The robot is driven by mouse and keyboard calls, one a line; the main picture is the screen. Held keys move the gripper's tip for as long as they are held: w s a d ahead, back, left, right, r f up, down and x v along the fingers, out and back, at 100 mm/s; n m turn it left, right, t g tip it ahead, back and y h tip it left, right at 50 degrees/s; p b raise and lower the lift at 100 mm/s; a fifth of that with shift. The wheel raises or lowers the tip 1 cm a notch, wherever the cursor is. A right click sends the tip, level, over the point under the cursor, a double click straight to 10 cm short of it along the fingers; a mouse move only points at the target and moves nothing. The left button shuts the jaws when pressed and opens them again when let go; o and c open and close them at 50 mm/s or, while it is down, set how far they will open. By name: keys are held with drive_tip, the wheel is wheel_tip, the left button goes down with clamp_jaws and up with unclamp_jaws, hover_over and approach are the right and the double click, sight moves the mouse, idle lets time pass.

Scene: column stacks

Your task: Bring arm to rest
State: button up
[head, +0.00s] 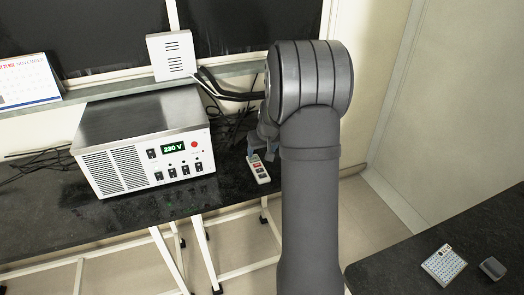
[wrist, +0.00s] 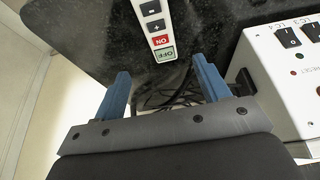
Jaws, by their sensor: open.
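My gripper (wrist: 160,97) shows in the wrist view with its two blue fingers apart and nothing between them. In the head view the gripper (head: 262,147) is partly hidden behind my own dark arm, above the right end of the dark bench. A white remote-like control with grey, red and green buttons (head: 259,168) lies on the bench just below the gripper. In the wrist view this control (wrist: 155,28) lies beyond the fingertips, apart from them, with its green OFF button nearest.
A power unit reading 230 V (head: 142,147) stands on the bench (head: 70,215) left of the gripper. Dark cables run behind it. A calendar (head: 27,80) and a white vented box (head: 172,56) stand on the ledge. A second dark surface at lower right holds a keypad-like panel (head: 444,265) and a small grey block (head: 492,268).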

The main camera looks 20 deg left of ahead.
sight(257, 165)
drive_tip(key=shift+f, duration=0.1)
drive_tip(key=x, duration=1.2)
drive_tip(key=shift+f, duration=0.15)
drive_tip(key=shift+w+r, duration=0.1)
drive_tip(key=shift+r, duration=1.35)
